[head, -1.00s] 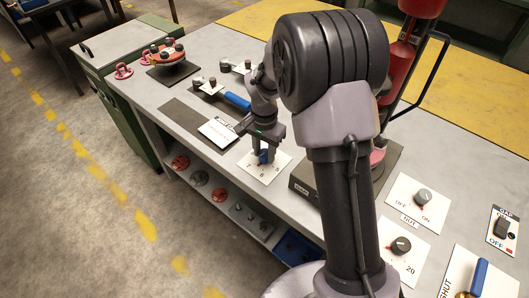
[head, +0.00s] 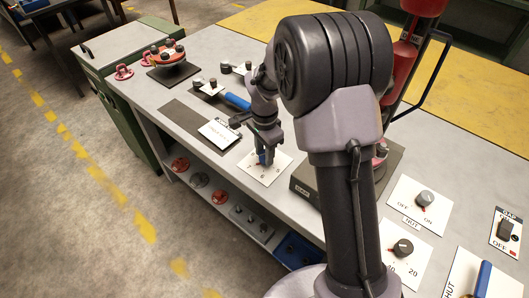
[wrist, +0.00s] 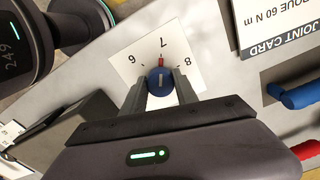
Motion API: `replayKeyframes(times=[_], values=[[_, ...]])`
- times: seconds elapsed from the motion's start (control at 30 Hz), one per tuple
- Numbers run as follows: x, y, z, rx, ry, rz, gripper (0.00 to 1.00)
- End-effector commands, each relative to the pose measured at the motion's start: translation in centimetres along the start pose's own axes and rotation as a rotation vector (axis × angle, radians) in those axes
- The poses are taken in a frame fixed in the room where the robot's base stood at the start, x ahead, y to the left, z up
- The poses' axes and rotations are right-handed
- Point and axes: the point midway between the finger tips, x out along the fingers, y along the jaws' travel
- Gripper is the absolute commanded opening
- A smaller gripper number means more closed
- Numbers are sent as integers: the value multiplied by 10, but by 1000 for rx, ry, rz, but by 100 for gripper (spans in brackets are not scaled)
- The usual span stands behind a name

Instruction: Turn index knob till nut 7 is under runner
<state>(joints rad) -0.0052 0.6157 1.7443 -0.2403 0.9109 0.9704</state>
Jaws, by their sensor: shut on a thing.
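The index knob (wrist: 160,82) is a round blue knob with a red pointer on a white plate (wrist: 185,50) in the wrist view. The plate's figures 6, 7 and 8 show, and the red pointer points at about 7. My gripper (wrist: 160,95) is shut on the knob, one finger on each side. In the head view my gripper (head: 264,157) reaches down onto the same plate (head: 256,171), and the blue knob shows between its fingers. The red nut runner (head: 408,50) stands behind my arm. The part below it is mostly hidden, so the nut under the runner cannot be told.
A joint card (wrist: 285,20) lies near the plate. A blue-handled tool (head: 237,101) lies further back. A red flange (head: 166,54) with dark knobs sits at the far left. Switch plates (head: 415,206) lie at the right. My arm hides the bench's middle.

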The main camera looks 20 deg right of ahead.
Motion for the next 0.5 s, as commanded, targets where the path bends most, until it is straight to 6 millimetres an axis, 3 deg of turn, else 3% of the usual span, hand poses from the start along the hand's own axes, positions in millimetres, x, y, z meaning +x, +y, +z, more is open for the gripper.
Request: replayKeyframes(times=[0.2,0.23,0.3,0.5], values=[[0,0,0,-1,0,0,0],[0,0,0,-1,0,0,41],[0,0,0,-1,0,0,55],[0,0,0,-1,0,0,57]])
